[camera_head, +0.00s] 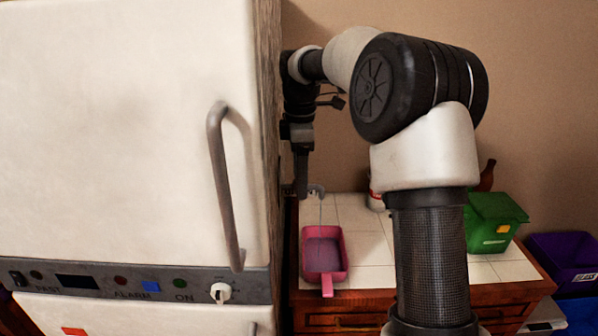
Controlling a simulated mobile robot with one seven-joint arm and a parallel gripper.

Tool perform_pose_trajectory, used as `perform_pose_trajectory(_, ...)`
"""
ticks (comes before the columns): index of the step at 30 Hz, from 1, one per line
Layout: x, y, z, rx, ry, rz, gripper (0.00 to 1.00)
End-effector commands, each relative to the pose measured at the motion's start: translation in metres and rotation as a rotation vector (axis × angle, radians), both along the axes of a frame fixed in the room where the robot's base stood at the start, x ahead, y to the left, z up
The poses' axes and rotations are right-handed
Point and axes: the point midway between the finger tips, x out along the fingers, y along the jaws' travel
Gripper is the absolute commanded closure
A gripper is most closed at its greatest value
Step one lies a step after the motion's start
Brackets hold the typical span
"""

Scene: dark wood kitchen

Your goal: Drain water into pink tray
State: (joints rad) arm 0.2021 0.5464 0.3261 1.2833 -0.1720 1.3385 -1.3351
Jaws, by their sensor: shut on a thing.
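The pink tray (343,247) sits on the white tiled counter, just right of the white appliance, with its handle toward me. Its inside looks greyish, which may be water. A small grey curved spout (316,188) shows above it, and a thin pale stream appears to fall from it into the tray. My gripper (301,190) points down beside the spout, close to the appliance's side. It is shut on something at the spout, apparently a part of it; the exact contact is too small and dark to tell.
The white appliance (110,130) with a grey door handle (222,185) fills the left. A green bin (492,222), a brown bottle (487,175) and a partly hidden white container (375,200) stand on the counter. Purple bins (565,262) are at far right.

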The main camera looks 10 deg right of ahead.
Motion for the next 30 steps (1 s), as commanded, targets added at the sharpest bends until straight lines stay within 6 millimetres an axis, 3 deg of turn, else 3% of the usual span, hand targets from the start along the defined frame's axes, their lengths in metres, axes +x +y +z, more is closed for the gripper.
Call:
perform_pose_trajectory(12, 0.000, -0.002, 0.000, 0.000, 0.001, 0.076, 0.74)
perform_pose_trajectory(13, 0.000, -0.002, 0.000, 0.000, 0.001, 0.075, 0.29)
perform_pose_trajectory(16, 0.000, -0.002, 0.000, 0.000, 0.000, 0.075, 0.15)
perform_pose_trajectory(25, 0.000, -0.002, 0.002, 0.000, 0.000, 0.074, 0.15)
perform_pose_trajectory(30, 0.001, -0.002, 0.019, 0.001, -0.003, 0.074, 0.15)
